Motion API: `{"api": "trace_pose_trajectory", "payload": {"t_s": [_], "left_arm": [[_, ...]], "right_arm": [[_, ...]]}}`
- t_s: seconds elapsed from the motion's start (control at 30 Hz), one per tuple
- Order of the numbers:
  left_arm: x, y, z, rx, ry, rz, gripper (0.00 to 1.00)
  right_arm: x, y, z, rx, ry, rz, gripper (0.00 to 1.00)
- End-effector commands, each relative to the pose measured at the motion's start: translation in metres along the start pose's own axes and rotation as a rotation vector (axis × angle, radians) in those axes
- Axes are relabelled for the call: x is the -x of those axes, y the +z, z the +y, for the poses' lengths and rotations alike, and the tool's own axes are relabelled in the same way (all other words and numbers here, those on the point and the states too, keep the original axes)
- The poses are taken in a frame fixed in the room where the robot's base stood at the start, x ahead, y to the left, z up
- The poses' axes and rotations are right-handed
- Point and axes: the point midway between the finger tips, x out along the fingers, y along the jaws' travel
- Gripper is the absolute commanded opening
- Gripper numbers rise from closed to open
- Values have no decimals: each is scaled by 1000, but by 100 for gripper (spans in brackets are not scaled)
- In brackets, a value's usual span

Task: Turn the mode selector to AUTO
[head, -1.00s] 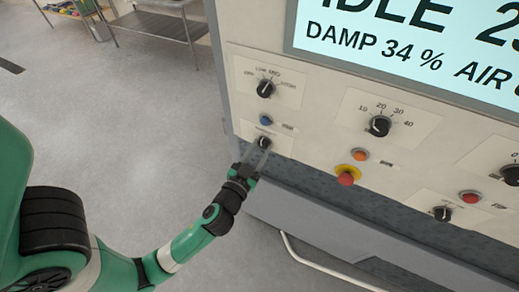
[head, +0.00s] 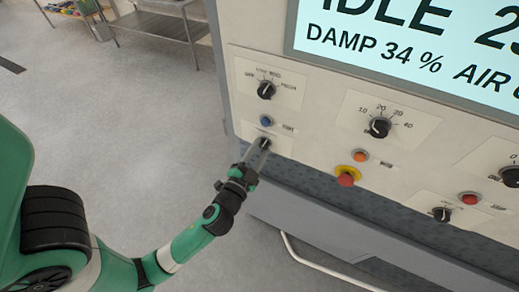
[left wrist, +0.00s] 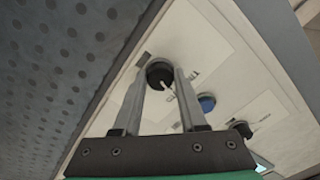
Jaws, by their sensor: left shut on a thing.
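The black selector knob (head: 263,143) sits at the lower left of the washer's panel, below a blue button. My left gripper (head: 261,147) is at this knob, with its fingers on either side of it. In the left wrist view the two fingers (left wrist: 163,80) close on the black knob (left wrist: 158,68), and a pale pointer line shows on its face. The labels around this knob are too small or covered to read, so its set position cannot be told. My right gripper is not in view.
Above are a blue button (head: 265,121) and another black knob (head: 266,90). To the right are a dial (head: 380,128), an orange button (head: 360,155) and a red emergency button (head: 347,177) on a yellow base. A white rail (head: 320,266) runs below. Open floor lies left.

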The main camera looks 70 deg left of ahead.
Motion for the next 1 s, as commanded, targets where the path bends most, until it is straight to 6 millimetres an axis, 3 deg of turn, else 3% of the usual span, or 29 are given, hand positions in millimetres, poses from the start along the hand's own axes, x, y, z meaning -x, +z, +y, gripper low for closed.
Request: {"api": "trace_pose_trajectory", "payload": {"t_s": [0.43, 0.47, 0.6, 1.0], "left_arm": [[0, 0, 0, -15, -1, 2, 0], [0, 0, 0, -15, -1, 2, 43], [0, 0, 0, -14, -1, 1, 68], [3, 0, 2, -14, 2, 3, 72]], "right_arm": [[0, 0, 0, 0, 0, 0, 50], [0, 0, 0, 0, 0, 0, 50], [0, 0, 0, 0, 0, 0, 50], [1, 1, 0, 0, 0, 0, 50]]}}
